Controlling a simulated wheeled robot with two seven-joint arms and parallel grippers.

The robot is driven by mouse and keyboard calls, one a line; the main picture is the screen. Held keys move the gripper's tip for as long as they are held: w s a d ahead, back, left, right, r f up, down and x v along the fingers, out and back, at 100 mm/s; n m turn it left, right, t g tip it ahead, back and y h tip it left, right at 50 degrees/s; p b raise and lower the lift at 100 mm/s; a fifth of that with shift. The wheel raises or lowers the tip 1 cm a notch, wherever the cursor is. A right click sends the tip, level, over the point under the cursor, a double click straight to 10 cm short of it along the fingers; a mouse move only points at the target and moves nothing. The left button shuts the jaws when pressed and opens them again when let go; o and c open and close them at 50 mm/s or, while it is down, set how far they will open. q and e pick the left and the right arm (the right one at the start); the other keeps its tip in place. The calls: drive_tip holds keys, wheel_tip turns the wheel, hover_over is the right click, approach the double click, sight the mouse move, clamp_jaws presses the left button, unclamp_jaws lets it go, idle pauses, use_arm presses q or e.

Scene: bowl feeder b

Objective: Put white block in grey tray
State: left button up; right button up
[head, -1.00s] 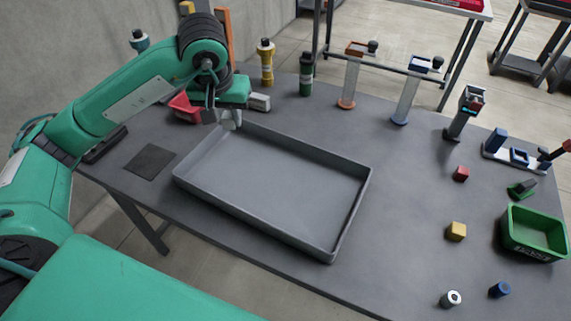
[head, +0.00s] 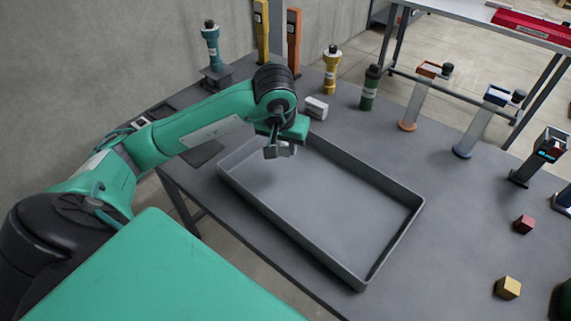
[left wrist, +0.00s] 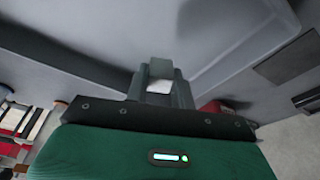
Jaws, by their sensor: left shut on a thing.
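The white block (left wrist: 160,86) is between my left gripper's fingers in the left wrist view; its pale side also shows at the fingertips in the head view (head: 287,149). My left gripper (head: 280,151) is shut on it, and its fingers also show in the left wrist view (left wrist: 161,82). The grey tray (head: 391,241) lies on the table, a wide shallow box with low walls. The gripper and block hang above the tray's far left end. The tray floor in view is empty. My right gripper is not in view.
A small white box (head: 316,108) stands behind the tray, near a yellow bottle (head: 331,72) and a green bottle (head: 370,88). The table right of the tray has free room.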

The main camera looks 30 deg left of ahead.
sight(286, 172)
use_arm(q)
drive_tip(key=shift+f, duration=3.6)
